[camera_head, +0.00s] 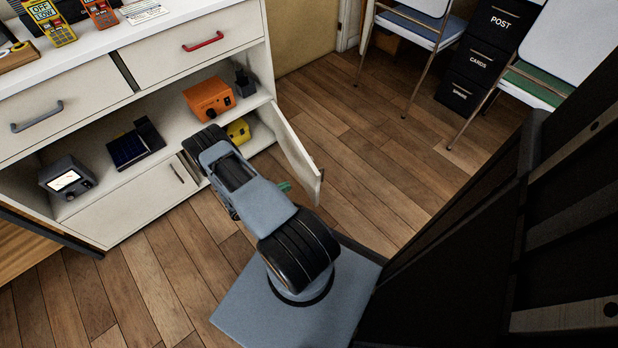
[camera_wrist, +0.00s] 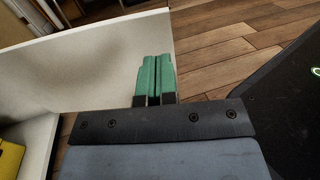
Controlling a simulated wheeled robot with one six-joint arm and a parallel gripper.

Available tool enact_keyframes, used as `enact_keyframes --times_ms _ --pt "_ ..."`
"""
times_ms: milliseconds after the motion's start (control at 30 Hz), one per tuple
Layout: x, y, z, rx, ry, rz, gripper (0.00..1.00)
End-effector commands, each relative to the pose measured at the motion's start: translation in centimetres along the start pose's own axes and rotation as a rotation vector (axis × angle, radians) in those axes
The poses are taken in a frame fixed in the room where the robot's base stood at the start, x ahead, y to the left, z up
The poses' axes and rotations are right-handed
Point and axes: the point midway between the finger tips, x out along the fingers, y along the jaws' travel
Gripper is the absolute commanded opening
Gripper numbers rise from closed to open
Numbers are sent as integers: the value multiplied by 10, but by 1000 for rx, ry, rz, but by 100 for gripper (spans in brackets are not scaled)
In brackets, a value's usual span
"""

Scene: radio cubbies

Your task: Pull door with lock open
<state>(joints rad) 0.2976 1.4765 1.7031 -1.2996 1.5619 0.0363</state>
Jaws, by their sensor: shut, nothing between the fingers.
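The cabinet door (camera_head: 291,150) at the lower right of the white cabinet stands swung open, its free edge out over the floor. In the wrist view its pale inner face (camera_wrist: 90,60) fills the upper left. My gripper (camera_head: 284,187) is at the inner side of this door; its green fingers (camera_wrist: 154,78) are shut together with nothing between them. The fingertips overlap the door's face in the wrist view; I cannot tell whether they touch it. Much of the gripper is hidden behind my arm in the head view. No lock is clearly visible.
The open compartment holds a yellow box (camera_head: 238,131). An orange radio (camera_head: 209,98), a dark panel (camera_head: 136,144) and a grey radio (camera_head: 68,177) sit on the shelf above. Another lower door (camera_head: 125,205) is closed. Chairs and black drawers (camera_head: 476,62) stand at the back; the wooden floor (camera_head: 385,160) beyond the door is clear.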

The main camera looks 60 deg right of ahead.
Motion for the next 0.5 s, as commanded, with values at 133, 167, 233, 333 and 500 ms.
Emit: enact_keyframes --times_ms 133,167,233,333,500 --pt "30 -1 -2 0 1 -7 0" --pt "36 -1 -2 -1 1 -7 0" --pt "48 -1 -2 0 1 -7 0" --pt "65 -1 -2 0 1 -6 0" --pt "85 -1 -2 1 2 -4 0"
